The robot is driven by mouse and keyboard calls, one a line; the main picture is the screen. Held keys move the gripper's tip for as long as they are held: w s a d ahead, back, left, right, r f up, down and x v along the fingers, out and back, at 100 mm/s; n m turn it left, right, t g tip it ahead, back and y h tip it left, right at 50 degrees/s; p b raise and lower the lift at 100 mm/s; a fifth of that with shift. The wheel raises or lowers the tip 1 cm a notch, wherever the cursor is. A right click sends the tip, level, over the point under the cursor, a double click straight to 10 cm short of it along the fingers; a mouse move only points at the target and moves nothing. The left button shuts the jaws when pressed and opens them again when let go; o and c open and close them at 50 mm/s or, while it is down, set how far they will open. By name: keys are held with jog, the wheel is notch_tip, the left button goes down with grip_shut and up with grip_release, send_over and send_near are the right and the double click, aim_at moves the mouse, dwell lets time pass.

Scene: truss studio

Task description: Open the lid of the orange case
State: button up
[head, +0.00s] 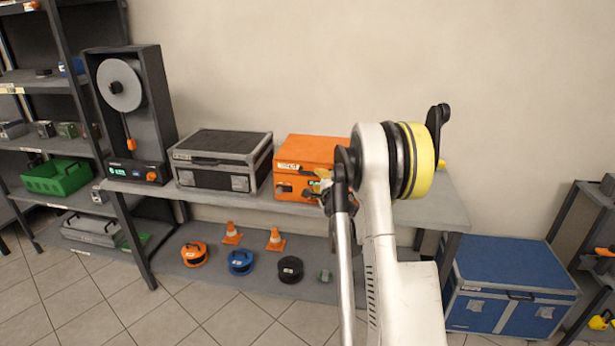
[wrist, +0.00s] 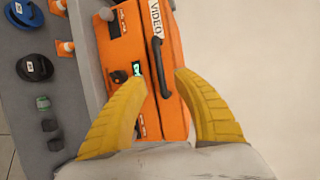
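The orange case (head: 303,155) stands on the grey workbench in the head view, right of a black case, with its right side hidden behind my arm. Its lid looks shut. In the wrist view the orange case (wrist: 138,75) fills the middle, with a dark handle (wrist: 160,68), a "VIDEO" label and a small green-lit panel on it. My gripper (wrist: 160,80) is open, its yellow fingers spread on either side of the handle. I cannot tell whether the fingers touch the case. In the head view the fingers are mostly hidden by my arm.
The black case (head: 222,160) stands close left of the orange case. A pendulum-like device (head: 130,115) is further left. Cable reels and cones (head: 275,240) are on the lower shelf. A blue chest (head: 510,285) stands at the right. The wall is behind the workbench (head: 450,205).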

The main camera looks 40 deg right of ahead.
aim_at(314, 174)
jog(key=b+x, duration=0.2)
jog(key=x, duration=0.5)
jog(key=shift+w+d, duration=0.1)
jog(key=shift+w, duration=0.3)
grip_shut()
